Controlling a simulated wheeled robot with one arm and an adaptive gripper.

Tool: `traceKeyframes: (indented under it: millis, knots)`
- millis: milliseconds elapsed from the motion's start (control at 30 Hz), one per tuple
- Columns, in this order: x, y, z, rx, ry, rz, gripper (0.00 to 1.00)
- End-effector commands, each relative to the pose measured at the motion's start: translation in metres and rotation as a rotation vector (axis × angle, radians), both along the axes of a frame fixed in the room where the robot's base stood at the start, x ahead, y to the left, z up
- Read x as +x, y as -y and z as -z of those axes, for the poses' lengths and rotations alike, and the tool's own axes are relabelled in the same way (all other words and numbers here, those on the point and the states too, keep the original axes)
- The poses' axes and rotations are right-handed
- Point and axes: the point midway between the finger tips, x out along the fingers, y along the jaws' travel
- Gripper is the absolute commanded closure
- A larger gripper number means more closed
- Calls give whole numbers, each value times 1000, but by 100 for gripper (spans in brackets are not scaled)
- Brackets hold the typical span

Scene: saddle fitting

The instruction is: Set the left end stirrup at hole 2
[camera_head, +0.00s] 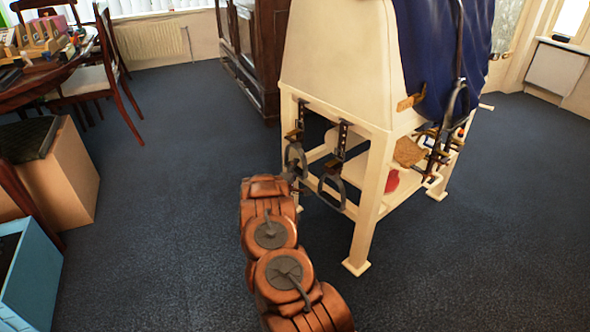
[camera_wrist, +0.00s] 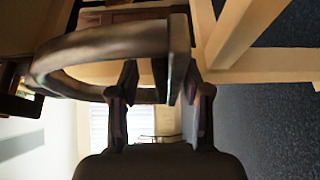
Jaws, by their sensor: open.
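Two dark metal stirrups hang from short straps on the near end of the cream stand. The left end stirrup (camera_head: 296,153) hangs beside the left front post. The other stirrup (camera_head: 332,191) hangs lower on a dark strap with holes (camera_head: 342,138). My gripper, at the end of my brown arm, is beside the left end stirrup and mostly hidden in the head view. In the wrist view my gripper (camera_wrist: 160,90) is open, with a stirrup's curved bow (camera_wrist: 95,50) and flat part (camera_wrist: 180,48) close ahead of its fingers. Which hole the left strap uses is too small to tell.
The cream stand (camera_head: 362,225) has legs and rails close to my arm's right, and a blue cloth (camera_head: 445,60) on top. More tack hangs on its right side. A wooden box (camera_head: 60,170) and blue bin (camera_head: 32,275) stand left. Carpet (camera_head: 165,200) between is clear.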

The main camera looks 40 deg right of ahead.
Motion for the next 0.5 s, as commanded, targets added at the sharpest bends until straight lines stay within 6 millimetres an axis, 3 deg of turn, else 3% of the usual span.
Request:
traceKeyframes:
  millis: [267, 500]
  knots:
    - [-6, -14, -1, -1, 0, 0, 52]
    - [-19, -42, 0, 0, -1, -2, 52]
